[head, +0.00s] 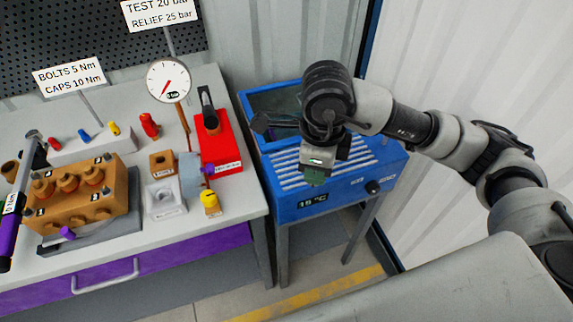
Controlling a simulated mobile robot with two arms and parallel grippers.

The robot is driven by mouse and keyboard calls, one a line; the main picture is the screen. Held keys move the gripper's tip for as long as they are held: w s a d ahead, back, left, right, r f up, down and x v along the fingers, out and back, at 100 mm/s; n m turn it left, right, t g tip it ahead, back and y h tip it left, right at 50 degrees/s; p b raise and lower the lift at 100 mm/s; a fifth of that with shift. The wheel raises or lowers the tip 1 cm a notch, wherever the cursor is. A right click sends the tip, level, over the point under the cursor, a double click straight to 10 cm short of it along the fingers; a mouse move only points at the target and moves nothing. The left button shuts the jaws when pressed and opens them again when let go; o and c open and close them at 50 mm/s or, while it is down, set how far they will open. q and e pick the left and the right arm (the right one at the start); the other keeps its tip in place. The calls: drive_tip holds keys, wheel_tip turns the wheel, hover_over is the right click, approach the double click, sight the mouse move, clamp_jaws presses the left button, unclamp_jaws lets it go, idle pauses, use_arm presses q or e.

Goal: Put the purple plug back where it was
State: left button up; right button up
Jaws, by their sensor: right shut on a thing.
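A small purple plug (67,233) sits at the front of the brown pump block (85,200) on the left of the bench. Another small purple piece (208,169) shows beside the grey cylinder by the red unit. My right gripper (268,125) is over the blue machine, to the right of the bench and apart from both purple pieces. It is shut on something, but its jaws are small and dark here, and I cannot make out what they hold. My left gripper is not in view.
The blue machine (335,190) has an open basin (285,100) and reads 15 °C. The bench (225,225) holds a gauge (169,80), a red unit (218,142), a brown cube (162,163), a white block (165,199) and a yellow-topped piece (210,202). A purple-handled tool (10,225) stands far left.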

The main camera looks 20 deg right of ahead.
drive_tip(key=m, duration=0.2)
drive_tip(key=r+m, duration=0.1)
drive_tip(key=m, duration=0.2)
drive_tip(key=shift+w+r, duration=0.1)
drive_tip(key=shift+r, duration=0.1)
drive_tip(key=shift+r+m, duration=0.1)
drive_tip(key=shift+m, duration=0.5)
drive_tip(key=shift+w+a, duration=0.1)
drive_tip(key=shift+w, duration=0.1)
drive_tip(key=shift+m, duration=0.3)
drive_tip(key=w+f, duration=0.2)
drive_tip(key=w, duration=0.1)
drive_tip(key=w+a+f+p, duration=0.1)
drive_tip(key=w+f, duration=0.1)
drive_tip(key=w, duration=0.2)
drive_tip(key=w+f+p, duration=0.1)
drive_tip(key=w+f, duration=0.2)
drive_tip(key=w, duration=0.1)
drive_tip(key=shift+a, duration=0.2)
wheel_tip(320, 180, down, 3)
drive_tip(key=shift+f+p, duration=0.2)
drive_tip(key=shift+p, duration=0.55)
drive_tip(key=shift+w+f, duration=0.1)
drive_tip(key=shift+f, duration=0.15)
drive_tip(key=shift+f, duration=0.15)
